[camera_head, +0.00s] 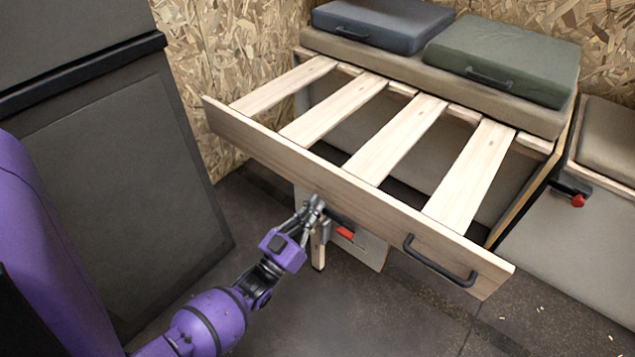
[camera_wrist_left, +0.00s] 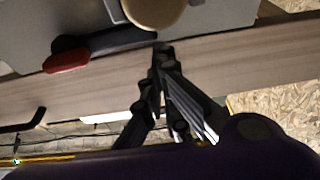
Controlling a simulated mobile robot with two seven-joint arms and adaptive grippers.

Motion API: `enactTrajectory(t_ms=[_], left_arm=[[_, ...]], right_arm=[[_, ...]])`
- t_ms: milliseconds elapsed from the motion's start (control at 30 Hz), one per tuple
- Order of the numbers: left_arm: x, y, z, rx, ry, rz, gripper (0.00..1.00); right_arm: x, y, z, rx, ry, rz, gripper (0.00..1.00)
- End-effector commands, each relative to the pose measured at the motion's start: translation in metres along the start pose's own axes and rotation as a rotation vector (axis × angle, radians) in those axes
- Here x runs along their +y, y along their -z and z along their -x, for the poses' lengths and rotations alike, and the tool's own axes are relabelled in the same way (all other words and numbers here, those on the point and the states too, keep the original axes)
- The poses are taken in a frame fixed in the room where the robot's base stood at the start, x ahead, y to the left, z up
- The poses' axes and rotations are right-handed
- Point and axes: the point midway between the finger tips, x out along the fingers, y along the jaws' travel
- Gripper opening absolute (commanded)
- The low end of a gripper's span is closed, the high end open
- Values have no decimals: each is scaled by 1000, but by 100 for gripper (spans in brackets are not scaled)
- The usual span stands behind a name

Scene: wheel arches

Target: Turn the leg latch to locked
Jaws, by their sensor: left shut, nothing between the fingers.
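My left gripper (camera_head: 316,205) is shut and empty. Its fingertips (camera_wrist_left: 164,48) are close to the lever's end away from the red tip; I cannot tell whether they touch it. My right gripper is out of view.
The slatted frame's front board (camera_head: 370,200) has a black handle (camera_head: 438,262) at its right. Grey (camera_head: 383,22) and green (camera_head: 503,58) cushions lie behind the slats. Another red-tipped latch (camera_head: 577,200) is on the right unit. A dark panel (camera_head: 125,190) stands at left. Floor in front is clear.

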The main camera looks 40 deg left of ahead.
Motion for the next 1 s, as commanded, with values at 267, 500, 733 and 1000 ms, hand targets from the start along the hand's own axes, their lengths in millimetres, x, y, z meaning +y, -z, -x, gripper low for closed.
enactTrajectory(t_ms=[267,500,733,1000], left_arm=[[0,-1,0,0,4,12,0],[0,-1,0,0,3,11,0],[1,16,-7,3,3,11,0],[3,37,14,-5,4,12,0]], right_arm=[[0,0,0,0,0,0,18],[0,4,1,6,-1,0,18],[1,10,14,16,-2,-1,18],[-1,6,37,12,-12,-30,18]])
